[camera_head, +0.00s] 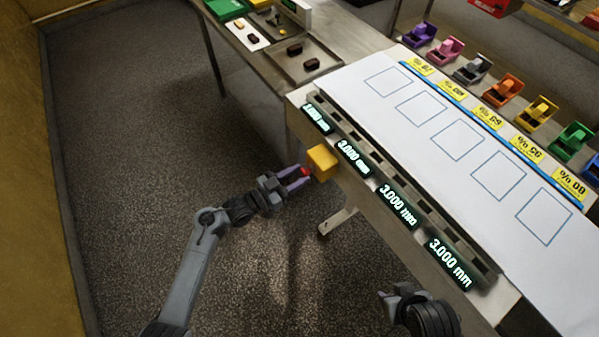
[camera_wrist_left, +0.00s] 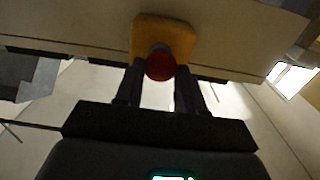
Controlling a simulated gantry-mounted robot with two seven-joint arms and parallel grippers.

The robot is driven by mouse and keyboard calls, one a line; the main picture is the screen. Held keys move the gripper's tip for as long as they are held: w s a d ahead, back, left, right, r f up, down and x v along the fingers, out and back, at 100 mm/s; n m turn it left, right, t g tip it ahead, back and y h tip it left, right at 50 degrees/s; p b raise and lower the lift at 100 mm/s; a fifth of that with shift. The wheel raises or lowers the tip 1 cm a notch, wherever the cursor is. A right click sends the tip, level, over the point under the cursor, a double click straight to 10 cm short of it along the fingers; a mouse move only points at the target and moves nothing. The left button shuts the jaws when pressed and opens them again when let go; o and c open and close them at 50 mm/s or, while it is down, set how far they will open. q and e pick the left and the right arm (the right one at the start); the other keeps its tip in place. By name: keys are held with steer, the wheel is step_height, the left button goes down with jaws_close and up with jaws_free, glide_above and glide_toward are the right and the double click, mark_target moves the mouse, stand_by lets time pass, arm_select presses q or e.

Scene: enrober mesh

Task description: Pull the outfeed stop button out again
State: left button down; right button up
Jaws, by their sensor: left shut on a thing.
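The outfeed stop button is a red knob (camera_head: 304,171) on a yellow box (camera_head: 322,159), fixed to the front side of the long table. My left gripper (camera_head: 300,177) is at the button with its fingers on either side of the red knob, shut on it. In the left wrist view the red knob (camera_wrist_left: 160,65) sits between the two dark fingers, below the yellow box (camera_wrist_left: 165,36). How far out the knob stands is too small to tell. My right gripper (camera_head: 390,294) shows at the bottom of the head view, away from the button; its fingers are partly hidden.
Several black displays (camera_head: 398,205) with lit readings line the table's front edge beside the box. A white sheet (camera_head: 450,140) with blue squares covers the tabletop, with several coloured devices (camera_head: 503,90) behind it. A side table (camera_head: 290,50) stands at the back. The floor (camera_head: 140,140) at left is clear.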

arm_select(q)
steer(key=c, duration=1.1)
jaws_free()
steer(key=o, duration=0.4)
steer(key=shift+s+a, duration=0.1)
steer(key=shift+a, duration=0.05)
steer(key=p+v, duration=0.1)
steer(key=v, duration=0.9)
steer(key=shift+s+a, duration=0.2)
steer(key=shift+a, duration=0.15)
steer(key=shift+f, duration=0.1)
